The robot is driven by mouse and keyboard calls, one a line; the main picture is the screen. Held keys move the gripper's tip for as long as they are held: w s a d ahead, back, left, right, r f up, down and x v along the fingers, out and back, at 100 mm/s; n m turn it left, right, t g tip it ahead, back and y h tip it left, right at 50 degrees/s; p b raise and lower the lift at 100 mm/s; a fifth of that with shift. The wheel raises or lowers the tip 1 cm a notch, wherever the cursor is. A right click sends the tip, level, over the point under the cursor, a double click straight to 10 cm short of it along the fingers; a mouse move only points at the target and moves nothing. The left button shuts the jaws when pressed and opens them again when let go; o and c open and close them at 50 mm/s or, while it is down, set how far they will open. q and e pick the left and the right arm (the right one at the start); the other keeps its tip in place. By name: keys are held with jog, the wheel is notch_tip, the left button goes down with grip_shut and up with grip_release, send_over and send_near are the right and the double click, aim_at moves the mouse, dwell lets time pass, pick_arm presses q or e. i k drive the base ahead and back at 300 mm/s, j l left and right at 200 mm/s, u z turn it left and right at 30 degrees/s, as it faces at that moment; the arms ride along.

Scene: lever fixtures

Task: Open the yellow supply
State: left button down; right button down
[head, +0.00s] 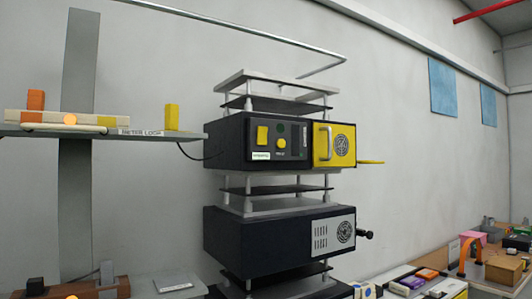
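The yellow supply is a dark box (240,137) with a yellow front panel (350,151) at its right end. The panel has a grey upright handle (322,143) and a round fan grille, and it sits flush with the box front. A flat yellow lever (371,162) sticks out to the right beside the panel. The left of the front carries a yellow switch, a round yellow knob and a small white-green label. Neither of my grippers is in the head view.
A second dark unit (262,242) with a grey panel and black side knob (366,235) stands below in the same stack. A shelf (150,135) labelled METER LOOP is at left. A crowded bench is at lower right. A bent metal rail (230,27) runs overhead.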

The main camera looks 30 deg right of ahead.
aim_at(334, 145)
jog(key=z, duration=1.3)
